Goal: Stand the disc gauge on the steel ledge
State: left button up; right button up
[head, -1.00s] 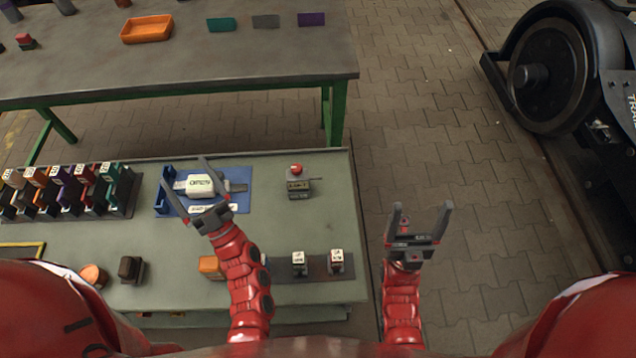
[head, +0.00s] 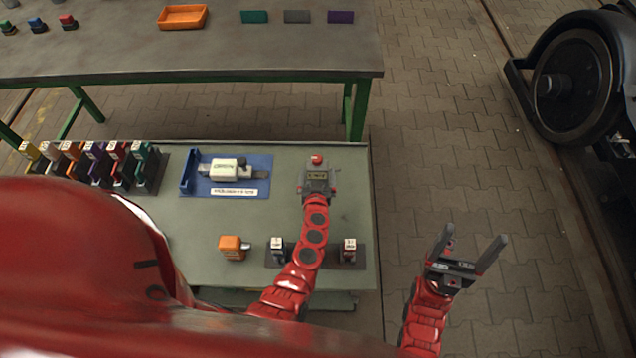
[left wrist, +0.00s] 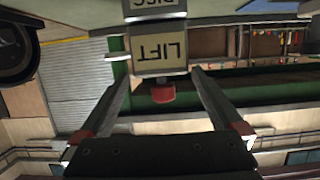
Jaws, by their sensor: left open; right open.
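A small upright block with a red knob (head: 316,159) stands near the back right of the green-grey bench. In the left wrist view the block (left wrist: 160,50) appears upside down, with labels reading LIFT and DISC; I take it to be the disc gauge. My left gripper (head: 318,178) is open at the block, its fingers on either side of it; in the left wrist view the gripper (left wrist: 162,80) shows no clear contact. My right gripper (head: 474,245) is open and empty, beyond the bench's right edge. I cannot tell which surface is the steel ledge.
A blue tray (head: 188,185) with a white device (head: 224,169) lies left of the block. A rack of coloured labelled pieces (head: 150,178) stands farther left. An orange block (head: 233,247) and a dark plate (head: 332,260) with two labelled blocks are nearer. A higher table (head: 120,55) stands behind.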

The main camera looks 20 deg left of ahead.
pick_arm(q)
jog(key=shift+w+a+r, duration=0.15)
jog(key=shift+w+a, duration=0.1)
jog(key=shift+w, duration=0.45)
jog(key=b+x, duration=0.2)
jog(key=x, duration=0.3)
jog(key=shift+s+b, duration=0.1)
jog(key=shift+b, duration=0.25)
jog(key=shift+w+a, duration=0.1)
jog(key=shift+w, duration=0.3)
grip_shut()
